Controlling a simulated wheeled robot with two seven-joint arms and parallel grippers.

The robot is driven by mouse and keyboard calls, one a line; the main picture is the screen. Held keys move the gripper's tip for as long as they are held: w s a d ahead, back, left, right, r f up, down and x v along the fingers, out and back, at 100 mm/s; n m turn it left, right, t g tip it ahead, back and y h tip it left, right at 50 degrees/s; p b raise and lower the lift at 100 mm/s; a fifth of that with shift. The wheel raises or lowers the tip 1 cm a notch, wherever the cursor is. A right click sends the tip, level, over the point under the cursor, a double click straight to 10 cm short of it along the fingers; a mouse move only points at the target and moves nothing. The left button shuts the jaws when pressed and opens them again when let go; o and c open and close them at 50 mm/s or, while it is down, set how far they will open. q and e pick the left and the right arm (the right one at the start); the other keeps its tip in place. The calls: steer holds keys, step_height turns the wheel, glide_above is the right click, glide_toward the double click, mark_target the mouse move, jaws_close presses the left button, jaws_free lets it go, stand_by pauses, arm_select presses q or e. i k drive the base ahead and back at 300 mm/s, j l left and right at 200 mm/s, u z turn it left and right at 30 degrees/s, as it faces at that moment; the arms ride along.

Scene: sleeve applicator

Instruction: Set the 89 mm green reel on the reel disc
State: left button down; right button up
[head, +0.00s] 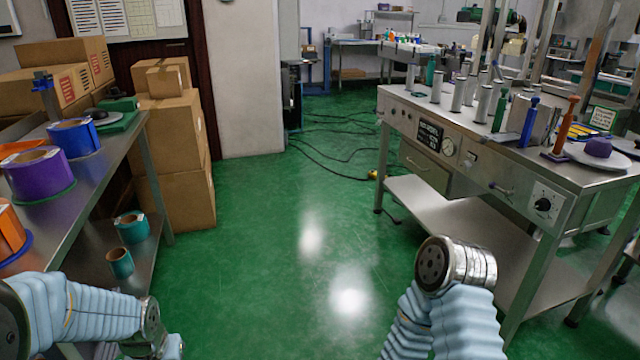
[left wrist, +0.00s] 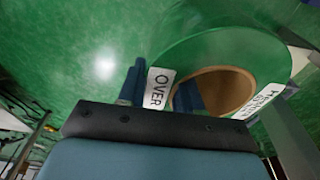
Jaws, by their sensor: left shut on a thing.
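A green reel (left wrist: 215,48) with a brown core and white labels, one reading OVER, fills the upper part of the left wrist view. My left gripper (left wrist: 160,90) is shut on its rim, one blue finger inside the core opening and one outside. The head view shows my left arm at the lower left, but not the gripper or held reel. A pale round disc (head: 577,155) with a purple knob lies at the right end of the steel machine table; I cannot tell for certain that it is the reel disc. My right gripper is out of view.
The steel machine table (head: 465,195) carries upright rollers and blue, green and orange posts. The left bench holds a purple reel (head: 38,173) and a blue reel (head: 73,137); teal reels (head: 131,227) sit on its lower shelf. Cardboard boxes (head: 172,130) stand behind. Green floor between is clear.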

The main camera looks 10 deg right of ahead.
mark_target(597, 153)
steer(key=l+z, duration=0.65)
steer(key=l, duration=0.2)
steer(key=i+l+z, duration=0.15)
steer(key=l+z, duration=0.2)
steer(key=i+l+z, duration=0.15)
steer(key=l+z, duration=0.2)
steer(key=l, duration=0.1)
